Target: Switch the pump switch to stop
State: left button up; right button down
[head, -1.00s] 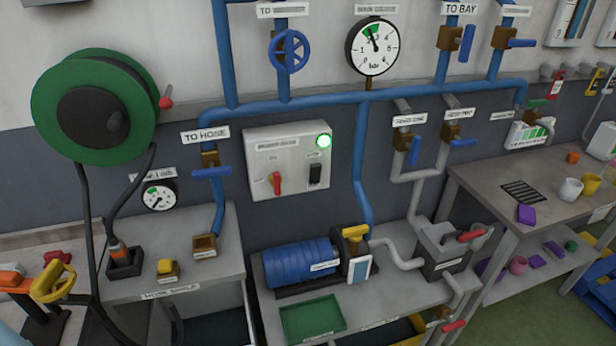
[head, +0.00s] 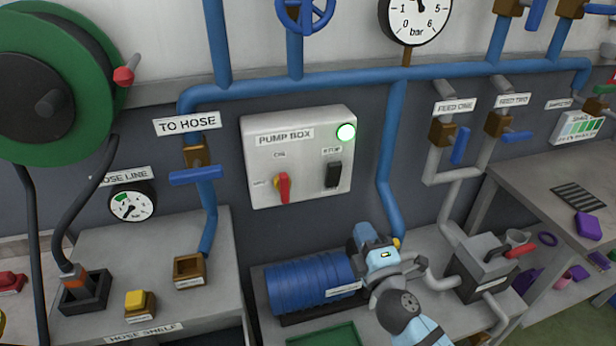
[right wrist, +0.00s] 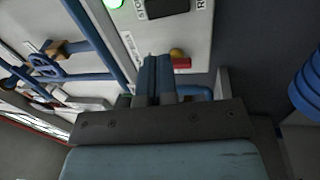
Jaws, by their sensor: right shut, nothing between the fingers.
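The pump box (head: 250,165) is a light grey wall box with a lit green lamp (head: 346,132). Its black switch (head: 333,175) sits on the right side under a label that seems to read STOP. The switch also shows at the top of the right wrist view (right wrist: 166,8), with partly cut-off labels on two sides. Whether it is tipped up or down is unclear. My right gripper (head: 370,236) is below and right of the box, apart from the switch. Its fingers are shut and empty, pointing toward the box in the right wrist view (right wrist: 155,72). My left gripper is out of view.
A red-and-yellow selector (head: 283,188) sits left of the switch on the same box. A blue pump motor (head: 310,283) stands below the box. A blue pipe (head: 390,150) runs down to its right. The valve marked TO HOSE (head: 197,176) is to the left.

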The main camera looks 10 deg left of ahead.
jog(key=shift+w+a+r+n, duration=0.2)
jog(key=shift+a+r+n, duration=0.1)
jog(key=shift+a, duration=0.05)
jog(key=p, duration=0.1)
send_near(335, 172)
jog(key=x, duration=0.7)
jog(key=shift+w+a, duration=0.15)
jog(key=shift+w, duration=0.05)
